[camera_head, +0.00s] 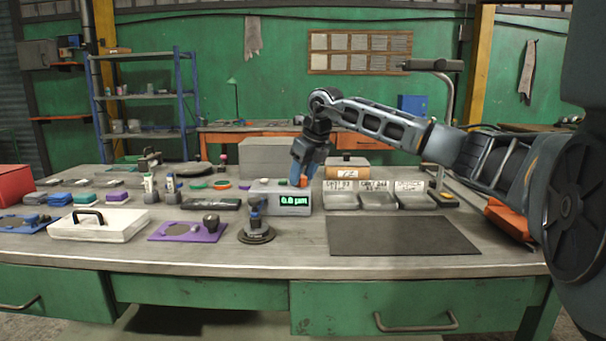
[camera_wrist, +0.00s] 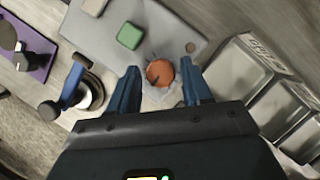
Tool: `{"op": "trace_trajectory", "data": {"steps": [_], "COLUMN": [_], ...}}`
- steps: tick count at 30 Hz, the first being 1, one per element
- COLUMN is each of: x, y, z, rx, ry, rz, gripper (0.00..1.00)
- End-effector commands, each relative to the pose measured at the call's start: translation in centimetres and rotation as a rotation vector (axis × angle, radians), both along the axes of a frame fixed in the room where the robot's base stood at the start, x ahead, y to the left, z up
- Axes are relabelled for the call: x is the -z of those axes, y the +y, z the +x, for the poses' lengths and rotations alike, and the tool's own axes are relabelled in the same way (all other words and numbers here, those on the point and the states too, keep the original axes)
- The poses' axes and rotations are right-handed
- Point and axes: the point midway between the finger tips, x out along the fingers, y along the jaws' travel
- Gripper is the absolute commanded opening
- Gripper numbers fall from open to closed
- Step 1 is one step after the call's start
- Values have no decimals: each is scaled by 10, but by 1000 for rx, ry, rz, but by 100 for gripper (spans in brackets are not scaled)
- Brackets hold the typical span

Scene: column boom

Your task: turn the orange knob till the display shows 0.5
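The orange knob (camera_wrist: 160,73) sits on top of a grey box (camera_wrist: 205,18) in the wrist view. A dark pointer line marks the knob. In the head view the grey box (camera_head: 264,208) stands on the bench, and its green display (camera_head: 294,200) appears to read 0.0 µm. My gripper (camera_wrist: 161,85) is over the box with its blue fingers on either side of the knob. A gap shows between each finger and the knob, so the gripper is open. In the head view my gripper (camera_head: 303,172) covers most of the knob.
A green button (camera_wrist: 130,36) is beside the knob on the box. Metal trays (camera_head: 378,198) stand to the right. A small stand with a round black base (camera_head: 256,236) is in front. A purple mat (camera_head: 165,232) lies front left, and a bare dark mat (camera_head: 402,235) front right.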

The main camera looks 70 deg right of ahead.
Motion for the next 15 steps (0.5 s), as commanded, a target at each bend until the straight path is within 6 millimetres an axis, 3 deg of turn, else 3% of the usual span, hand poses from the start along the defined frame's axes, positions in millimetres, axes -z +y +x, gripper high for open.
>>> {"op": "trace_trajectory", "data": {"steps": [15], "x": [0], "y": [0], "z": [0], "rx": [-1], "ry": [0], "rz": [0], "gripper": [3]}}
